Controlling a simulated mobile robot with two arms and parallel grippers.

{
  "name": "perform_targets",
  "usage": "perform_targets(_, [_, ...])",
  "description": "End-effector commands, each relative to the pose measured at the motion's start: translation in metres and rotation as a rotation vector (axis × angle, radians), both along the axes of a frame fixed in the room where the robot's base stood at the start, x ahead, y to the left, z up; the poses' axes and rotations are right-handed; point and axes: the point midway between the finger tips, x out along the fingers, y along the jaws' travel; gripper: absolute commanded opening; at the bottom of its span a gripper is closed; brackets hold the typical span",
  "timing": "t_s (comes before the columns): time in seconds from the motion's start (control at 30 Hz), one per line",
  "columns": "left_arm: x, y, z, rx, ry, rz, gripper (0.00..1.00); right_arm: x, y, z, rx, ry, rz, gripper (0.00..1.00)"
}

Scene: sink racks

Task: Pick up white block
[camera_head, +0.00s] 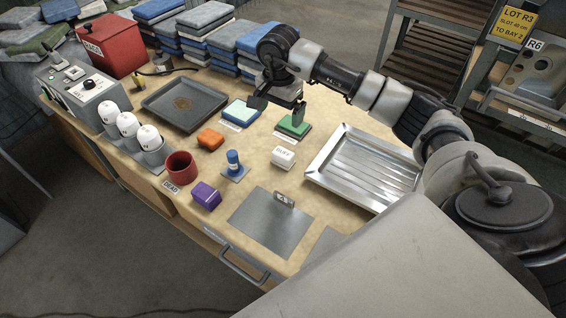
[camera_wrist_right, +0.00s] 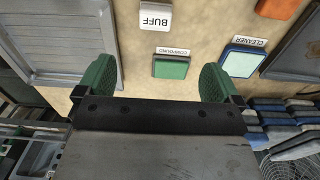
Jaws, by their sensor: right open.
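The white block (camera_head: 282,158), marked BUFF, sits on the bench in front of the green block in the head view. It also shows at the top of the right wrist view (camera_wrist_right: 156,17). My right gripper (camera_head: 278,107) is above the bench, behind the white block and near the green and light blue blocks. Its two green-padded fingers (camera_wrist_right: 155,80) are spread apart in the wrist view with nothing gripped between them. My left gripper is out of view.
A green block (camera_head: 294,125) and a light blue block (camera_head: 241,112) lie near my gripper. A ribbed metal tray (camera_head: 318,165) stands to the right. An orange block (camera_head: 210,139), blue-handled stamp (camera_head: 233,160) and red cup (camera_head: 181,166) are to the left.

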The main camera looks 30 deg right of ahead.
Motion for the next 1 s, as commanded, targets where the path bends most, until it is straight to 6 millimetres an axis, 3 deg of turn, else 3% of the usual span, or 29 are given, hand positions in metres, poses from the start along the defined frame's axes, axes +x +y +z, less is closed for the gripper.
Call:
perform_targets(0.03, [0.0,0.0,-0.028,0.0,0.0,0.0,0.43,0.0,0.0,-0.028,0.0,-0.001,0.0,0.96])
perform_targets(0.27, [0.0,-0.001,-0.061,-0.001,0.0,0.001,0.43,0.0,0.0,-0.06,0.0,-0.001,0.0,0.96])
perform_targets(0.43, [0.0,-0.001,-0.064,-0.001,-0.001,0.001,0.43,0.0,0.0,-0.072,0.001,0.002,-0.001,0.96])
perform_targets(0.7, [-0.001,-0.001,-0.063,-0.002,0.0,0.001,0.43,-0.001,0.0,-0.111,0.001,0.002,0.0,0.96])
perform_targets(1.0, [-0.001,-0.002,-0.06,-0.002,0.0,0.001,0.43,-0.006,-0.004,-0.14,0.001,0.005,-0.001,0.96])
